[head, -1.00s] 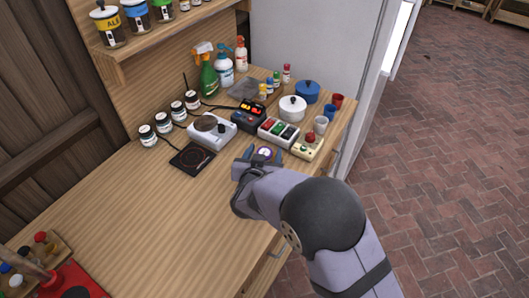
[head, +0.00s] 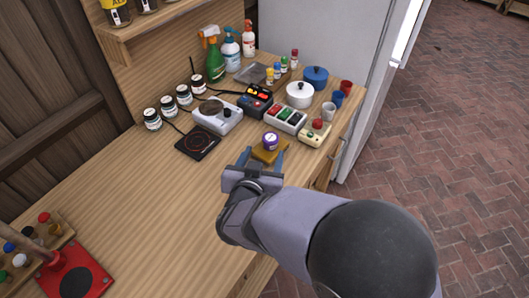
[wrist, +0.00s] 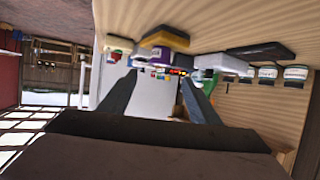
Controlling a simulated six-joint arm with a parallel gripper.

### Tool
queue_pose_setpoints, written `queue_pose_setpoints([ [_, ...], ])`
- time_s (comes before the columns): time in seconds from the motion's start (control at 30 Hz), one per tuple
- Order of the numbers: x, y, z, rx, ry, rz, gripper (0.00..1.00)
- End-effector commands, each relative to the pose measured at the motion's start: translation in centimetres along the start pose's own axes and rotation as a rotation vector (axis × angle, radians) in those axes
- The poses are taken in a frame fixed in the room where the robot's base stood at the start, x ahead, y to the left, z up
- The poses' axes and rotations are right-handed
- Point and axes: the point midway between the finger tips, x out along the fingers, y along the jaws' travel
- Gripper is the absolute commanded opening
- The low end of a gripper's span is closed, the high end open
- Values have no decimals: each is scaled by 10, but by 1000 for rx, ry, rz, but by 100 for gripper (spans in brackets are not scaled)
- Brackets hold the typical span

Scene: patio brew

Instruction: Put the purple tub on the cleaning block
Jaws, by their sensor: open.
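The small purple tub (head: 270,140), with a pale lid, sits upright on top of the yellow-brown cleaning block (head: 259,154) on the wooden counter. In the wrist view, which is upside down, the block (wrist: 165,38) shows at the top with the tub against it. My gripper (head: 262,160) is open and empty, just in front of the block. Its two fingers stand apart in the wrist view (wrist: 158,80), with nothing between them. The near part of the block is partly hidden by the fingers.
Behind the block are a switch box (head: 285,119), a box with a red button (head: 315,133), and a white pot (head: 299,95).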

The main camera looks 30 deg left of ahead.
Motion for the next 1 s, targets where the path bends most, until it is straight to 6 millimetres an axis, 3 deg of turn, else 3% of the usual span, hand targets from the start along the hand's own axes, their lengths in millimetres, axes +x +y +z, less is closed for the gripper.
queue_pose_setpoints([
  [0.27, 3, 4, -1, 7, -9, -4, 57],
  [0.47, 23, 35, -6, 49, -84, -40, 57],
  [0.63, 37, 94, 0, 103, -231, -83, 57],
  [0.77, 28, 154, 19, 142, -387, -89, 57],
  [0.87, 7, 204, 42, 171, -523, -68, 57],
  [1.0, -42, 270, 80, 218, -728, -1, 57],
])
